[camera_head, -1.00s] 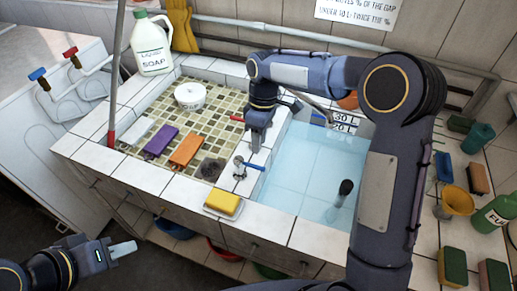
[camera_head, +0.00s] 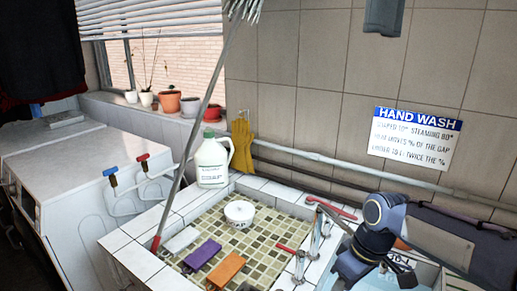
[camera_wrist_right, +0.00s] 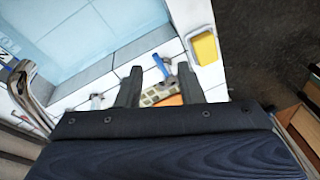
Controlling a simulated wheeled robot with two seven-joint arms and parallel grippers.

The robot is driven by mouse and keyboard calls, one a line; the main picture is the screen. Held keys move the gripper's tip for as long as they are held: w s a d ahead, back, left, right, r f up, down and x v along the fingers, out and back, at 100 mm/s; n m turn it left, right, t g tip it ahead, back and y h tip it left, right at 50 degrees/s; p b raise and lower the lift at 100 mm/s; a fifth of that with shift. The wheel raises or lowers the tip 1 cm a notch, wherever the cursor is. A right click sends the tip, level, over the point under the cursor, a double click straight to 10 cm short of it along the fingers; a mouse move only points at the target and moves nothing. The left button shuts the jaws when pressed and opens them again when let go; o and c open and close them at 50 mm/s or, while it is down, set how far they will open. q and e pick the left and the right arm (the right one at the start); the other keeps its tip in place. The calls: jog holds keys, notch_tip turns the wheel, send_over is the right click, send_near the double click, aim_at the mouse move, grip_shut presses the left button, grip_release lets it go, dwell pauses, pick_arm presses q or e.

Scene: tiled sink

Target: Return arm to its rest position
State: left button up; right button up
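My right arm (camera_head: 375,240) comes in from the right edge in the head view, bent over the sink's right side. In the right wrist view my right gripper (camera_wrist_right: 160,78) has its two fingers apart with nothing held between them. Beyond the fingers are a blue-handled tap (camera_wrist_right: 161,66) and part of the tiled basin. The fingertips are hard to make out in the head view. My left arm and left gripper are not in view.
The mosaic basin (camera_head: 213,228) holds a white tub (camera_head: 239,213), purple sponge (camera_head: 202,255) and orange sponge (camera_head: 226,270). Taps (camera_head: 300,262) stand beside my right arm. A soap jug (camera_head: 212,163) and leaning mop handle (camera_head: 190,145) are at left. A yellow sponge (camera_wrist_right: 204,48) lies on the ledge.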

jog(key=s+d+f+m+t+y, duration=0.1)
jog(key=s+m+t, duration=0.4)
jog(key=s, duration=1.3)
jog(key=d+m, duration=0.1)
jog(key=m, duration=0.2)
jog(key=shift+f+m, duration=0.25)
jog(key=shift+m, duration=0.15)
